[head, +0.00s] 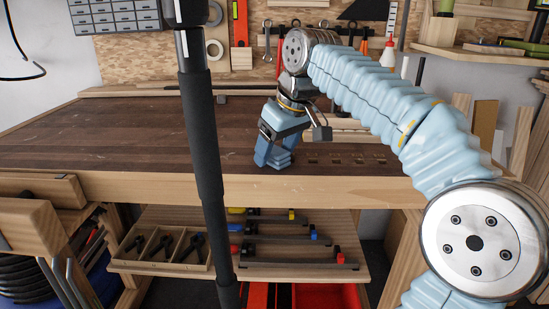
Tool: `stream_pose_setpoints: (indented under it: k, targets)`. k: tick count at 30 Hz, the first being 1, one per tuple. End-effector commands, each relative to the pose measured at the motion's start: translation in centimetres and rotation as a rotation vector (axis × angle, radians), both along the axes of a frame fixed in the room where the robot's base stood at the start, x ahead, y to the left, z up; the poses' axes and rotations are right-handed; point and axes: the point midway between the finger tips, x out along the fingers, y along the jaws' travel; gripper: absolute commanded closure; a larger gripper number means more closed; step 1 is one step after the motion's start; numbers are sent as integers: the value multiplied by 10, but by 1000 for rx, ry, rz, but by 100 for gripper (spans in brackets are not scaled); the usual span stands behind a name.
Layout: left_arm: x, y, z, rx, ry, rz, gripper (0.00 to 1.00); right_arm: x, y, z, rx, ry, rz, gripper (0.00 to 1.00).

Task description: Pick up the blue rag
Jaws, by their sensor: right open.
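My right gripper (272,154) points down at the front part of the wooden workbench (130,135), with its fingertips at or just above the top. Its jaws are open. A small light-blue, folded-looking shape (281,158) shows at the fingers, low against the bench top; it may be the blue rag, but its colour is close to the gripper's and I cannot tell them apart for sure. I cannot tell whether the fingers touch it. My left gripper is not in view.
Slots (345,161) are cut in the bench top right of the gripper. The bench top to the left is mostly clear. Below, a shelf holds clamps (300,254) and a wooden box (165,247). Tools hang on the back board (240,60).

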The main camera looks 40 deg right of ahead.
Motion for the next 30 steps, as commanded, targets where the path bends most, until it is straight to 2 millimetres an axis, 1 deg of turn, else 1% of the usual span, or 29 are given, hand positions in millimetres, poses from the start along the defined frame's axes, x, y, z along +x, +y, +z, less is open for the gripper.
stream_pose_setpoints:
  k: [3,15,22,25,28,30]
  targets:
    - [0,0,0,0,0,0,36,0,0,1,0,0,0,32]
    - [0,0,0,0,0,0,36,0,0,1,0,-1,0,93]
    - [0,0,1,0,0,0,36,0,0,2,0,-1,0,93]
    - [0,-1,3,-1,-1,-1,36,0,0,7,0,-2,1,93]
    - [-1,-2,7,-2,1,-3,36,0,0,20,-1,-3,2,93]
    - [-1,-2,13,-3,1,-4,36,1,0,36,0,-4,1,93]
